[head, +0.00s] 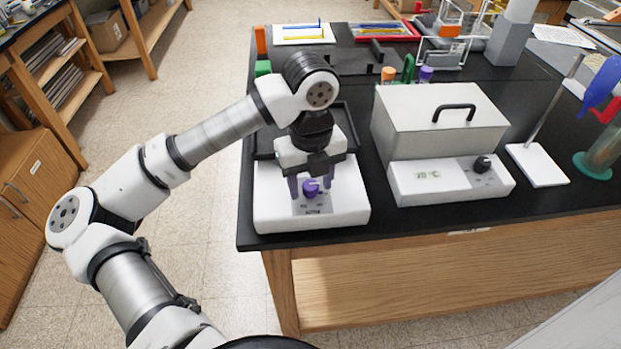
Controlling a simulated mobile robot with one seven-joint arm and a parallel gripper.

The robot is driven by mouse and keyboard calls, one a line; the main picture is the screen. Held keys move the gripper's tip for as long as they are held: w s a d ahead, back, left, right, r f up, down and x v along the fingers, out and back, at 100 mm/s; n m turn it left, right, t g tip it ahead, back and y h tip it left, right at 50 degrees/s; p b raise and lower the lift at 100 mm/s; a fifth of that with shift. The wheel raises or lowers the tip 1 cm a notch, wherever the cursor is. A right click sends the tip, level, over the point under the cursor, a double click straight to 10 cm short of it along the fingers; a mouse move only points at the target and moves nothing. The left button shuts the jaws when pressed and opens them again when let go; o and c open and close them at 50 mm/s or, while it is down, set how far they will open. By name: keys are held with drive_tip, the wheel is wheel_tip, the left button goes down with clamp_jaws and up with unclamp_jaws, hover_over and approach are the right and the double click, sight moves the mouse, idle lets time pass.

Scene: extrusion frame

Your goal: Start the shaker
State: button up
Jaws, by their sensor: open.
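The shaker (268,213) is a white box with a dark platform tray on top, at the front left of the black bench. A purple knob (311,188) sits on its sloped front panel, with small markings beside and below it. My gripper (311,192) is open and points down at the front panel. Its two purple fingers stand left and right of the knob. I cannot tell whether they touch it. My wrist and gripper body hide part of the shaker's top and tray.
A water bath (440,180) with a lidded metal box, a display and a black knob stands close to the right. Behind are orange, green and purple items. A white-based stand (540,165) is further right. The floor left of the bench is clear.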

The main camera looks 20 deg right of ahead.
drive_tip(key=shift+c, duration=0.4)
drive_tip(key=c, duration=0.9)
drive_tip(key=shift+f+b, duration=0.1)
drive_tip(key=shift+b, duration=0.2)
